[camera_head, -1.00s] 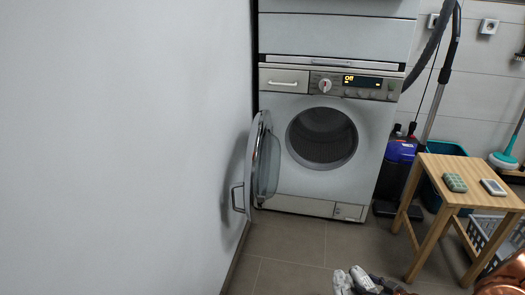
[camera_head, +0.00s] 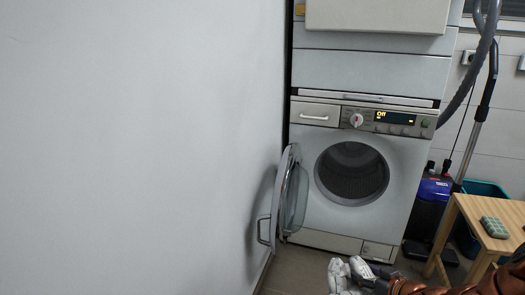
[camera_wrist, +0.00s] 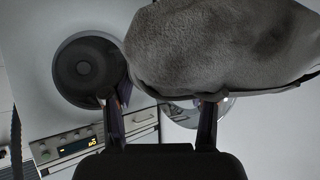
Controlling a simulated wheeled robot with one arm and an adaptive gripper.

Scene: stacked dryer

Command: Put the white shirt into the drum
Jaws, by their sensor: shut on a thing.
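The white shirt (camera_wrist: 210,45) is a bunched cloth that looks grey in the wrist view. It fills the upper right there, beyond the fingertips. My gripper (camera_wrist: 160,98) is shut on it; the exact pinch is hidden. In the head view, pale crumpled bits (camera_head: 340,276) show at my arm's end, at the bottom edge; I cannot tell cloth from gripper there. The dryer drum (camera_head: 352,173) is a dark, open round hole in the white front. It also shows in the wrist view (camera_wrist: 85,68), turned over, left of the shirt, with the cloth's edge close to its rim.
The dryer door (camera_head: 291,195) stands open at the left, against the plain wall (camera_head: 140,140). A wooden stool (camera_head: 470,212) with a green item stands right. A blue vacuum (camera_head: 432,190) is behind it. The control panel (camera_head: 395,118) reads "Off".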

